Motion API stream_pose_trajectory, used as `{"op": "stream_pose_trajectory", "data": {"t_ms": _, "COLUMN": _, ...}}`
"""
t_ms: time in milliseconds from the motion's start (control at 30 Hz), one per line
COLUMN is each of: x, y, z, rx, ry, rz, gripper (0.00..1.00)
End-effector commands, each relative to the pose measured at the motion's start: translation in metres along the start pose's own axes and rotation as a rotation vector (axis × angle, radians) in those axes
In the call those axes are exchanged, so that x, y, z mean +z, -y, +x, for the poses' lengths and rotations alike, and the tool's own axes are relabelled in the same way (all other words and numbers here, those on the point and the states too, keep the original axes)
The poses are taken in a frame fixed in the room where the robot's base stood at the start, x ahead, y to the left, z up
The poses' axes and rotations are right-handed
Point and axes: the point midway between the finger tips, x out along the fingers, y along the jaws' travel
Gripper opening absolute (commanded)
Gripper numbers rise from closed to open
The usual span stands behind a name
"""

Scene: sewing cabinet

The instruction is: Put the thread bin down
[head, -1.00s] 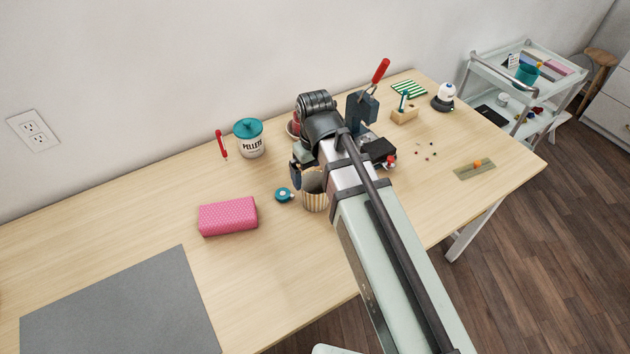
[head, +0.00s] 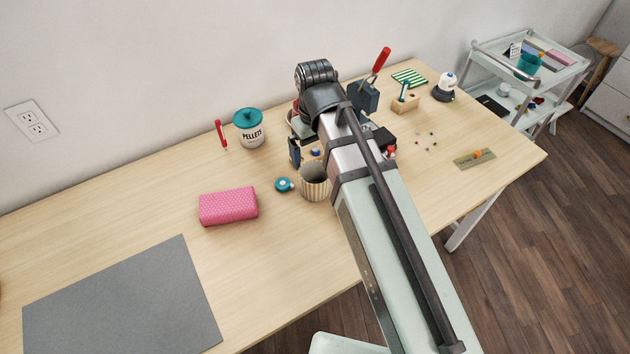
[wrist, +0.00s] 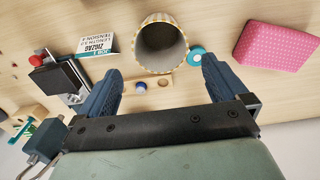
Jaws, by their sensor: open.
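The thread bin, a round tub with cream and tan stripes (head: 314,187), stands upright on the table, partly behind my arm in the head view. In the wrist view, the bin (wrist: 160,50) shows its open mouth, with a grey inside that looks empty. My gripper (wrist: 162,72) is open, and its two blue fingers are spread wide with nothing held between them. The bin is beyond the fingertips and looks apart from them. In the head view one finger shows behind and left of the bin; the other is hidden by my arm.
A teal tape measure (head: 284,184) lies close left of the bin, with a pink dotted box (head: 228,206) farther left. A pellets jar (head: 249,128) stands at the back. A wooden holder with a blue piece (wrist: 141,86) is near the fingers. The left table is mostly clear.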

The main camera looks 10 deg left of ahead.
Motion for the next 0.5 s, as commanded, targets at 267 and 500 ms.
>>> {"op": "stream_pose_trajectory", "data": {"t_ms": 267, "x": -0.001, "y": 0.0, "z": -0.02, "rx": 0.001, "ry": -0.003, "rz": 0.0, "gripper": 1.0}}
{"op": "stream_pose_trajectory", "data": {"t_ms": 500, "x": -0.001, "y": 0.0, "z": -0.052, "rx": 0.0, "ry": -0.002, "rz": 0.0, "gripper": 1.0}}
